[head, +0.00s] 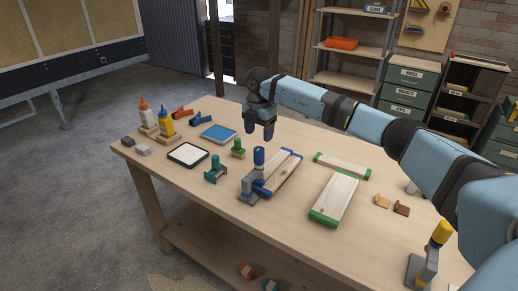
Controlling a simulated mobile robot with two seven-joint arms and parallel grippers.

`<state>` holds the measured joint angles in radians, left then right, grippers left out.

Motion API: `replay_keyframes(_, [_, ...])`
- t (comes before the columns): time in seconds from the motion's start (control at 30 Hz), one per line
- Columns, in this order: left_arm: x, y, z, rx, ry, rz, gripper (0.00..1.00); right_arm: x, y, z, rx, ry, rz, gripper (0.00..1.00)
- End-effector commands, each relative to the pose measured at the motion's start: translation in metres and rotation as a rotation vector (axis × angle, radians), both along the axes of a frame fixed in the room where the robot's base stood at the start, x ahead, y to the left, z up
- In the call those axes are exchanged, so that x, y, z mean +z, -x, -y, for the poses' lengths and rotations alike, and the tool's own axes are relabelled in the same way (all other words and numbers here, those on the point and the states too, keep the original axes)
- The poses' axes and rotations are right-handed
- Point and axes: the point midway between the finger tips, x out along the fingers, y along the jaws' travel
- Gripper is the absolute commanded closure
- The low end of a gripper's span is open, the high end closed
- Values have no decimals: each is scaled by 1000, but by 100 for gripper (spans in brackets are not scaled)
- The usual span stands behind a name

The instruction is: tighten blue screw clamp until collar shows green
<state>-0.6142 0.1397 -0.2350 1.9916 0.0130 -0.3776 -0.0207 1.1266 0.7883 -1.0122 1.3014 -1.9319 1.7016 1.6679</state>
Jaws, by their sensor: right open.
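The blue screw clamp (259,160) stands upright near the middle of the table, with a blue handle on top and a grey body below. It sits at the left end of a wooden board with blue edges (282,172). No green is visible on its collar at this size. My right gripper (260,131) hangs open and empty above the table, just behind the clamp's handle and apart from it as far as I can tell. My left gripper is not in view.
A board with green ends (336,199) lies right of the clamp. A teal clamp (215,170), a small green clamp (238,149) and a white-topped tray (188,155) are to the left. A yellow-handled clamp (441,234) stands at the front right. Glue bottles (166,124) stand back left.

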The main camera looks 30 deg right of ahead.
Motion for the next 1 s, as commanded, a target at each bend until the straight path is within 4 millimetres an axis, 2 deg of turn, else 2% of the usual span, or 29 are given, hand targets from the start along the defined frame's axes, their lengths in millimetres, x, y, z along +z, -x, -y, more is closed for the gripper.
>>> replay_keyframes(0.1, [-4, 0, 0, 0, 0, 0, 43, 22, 0, 0, 1, 0, 2, 35])
replay_keyframes(0.3, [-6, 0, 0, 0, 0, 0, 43, 41, 0, 0, 1, 1, -1, 35])
replay_keyframes(1.0, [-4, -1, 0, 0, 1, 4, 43, 44, 0, 0, 1, 0, -1, 35])
